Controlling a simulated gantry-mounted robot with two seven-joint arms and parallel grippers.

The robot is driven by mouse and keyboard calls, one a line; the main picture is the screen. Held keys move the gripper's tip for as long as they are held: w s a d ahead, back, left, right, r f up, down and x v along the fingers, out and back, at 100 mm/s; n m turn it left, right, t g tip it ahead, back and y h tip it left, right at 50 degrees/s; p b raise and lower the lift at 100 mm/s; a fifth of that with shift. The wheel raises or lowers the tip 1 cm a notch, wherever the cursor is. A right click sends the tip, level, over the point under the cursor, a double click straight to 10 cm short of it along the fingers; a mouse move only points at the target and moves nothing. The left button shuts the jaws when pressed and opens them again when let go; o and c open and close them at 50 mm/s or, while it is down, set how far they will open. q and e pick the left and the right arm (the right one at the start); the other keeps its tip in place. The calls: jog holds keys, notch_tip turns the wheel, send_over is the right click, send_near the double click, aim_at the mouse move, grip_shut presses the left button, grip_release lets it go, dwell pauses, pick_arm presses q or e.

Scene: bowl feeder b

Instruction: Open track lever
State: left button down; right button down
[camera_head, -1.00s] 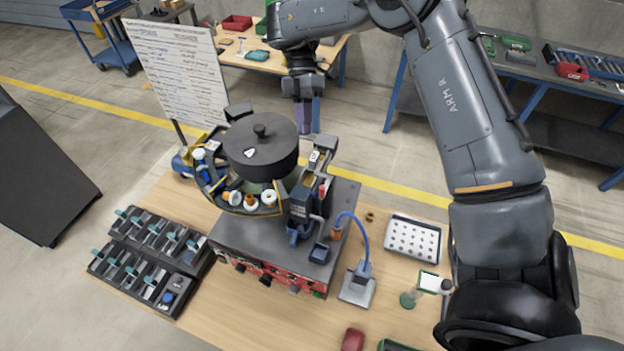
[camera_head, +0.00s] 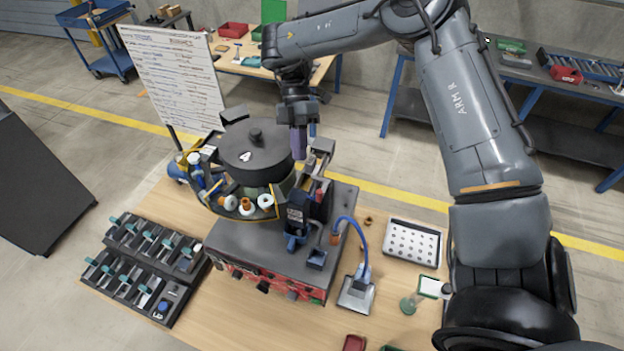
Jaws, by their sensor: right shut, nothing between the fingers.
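The bowl feeder (camera_head: 258,247) stands on the table with a round black lid (camera_head: 254,158) on top and several white and orange parts around its lower rim. My right gripper (camera_head: 299,150) points down just right of the lid, shut with nothing visible in it. Its fingertips are above the back of the track unit (camera_head: 308,195), a dark block with a grey bracket at its top (camera_head: 321,155). I cannot make out which piece is the track lever, nor whether the fingertips touch anything. My left gripper is not in view.
A black rack with teal-handled slots (camera_head: 140,265) sits at the left. A white perforated tray (camera_head: 411,241), a blue cable (camera_head: 360,235) with a metal plate (camera_head: 356,293) and a small magnifier-like stand (camera_head: 420,292) lie to the right. A written board (camera_head: 175,80) stands behind.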

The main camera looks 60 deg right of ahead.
jog(key=x, duration=0.5)
jog(key=s, duration=0.1)
jog(key=s+a+p, duration=0.1)
jog(key=shift+s+a, duration=0.1)
jog(key=shift+s, duration=0.25)
jog(key=shift+s+a+f+p, duration=0.1)
jog(key=shift+s+a+p, duration=0.1)
jog(key=shift+s+p, duration=0.3)
jog(key=shift+s, duration=0.1)
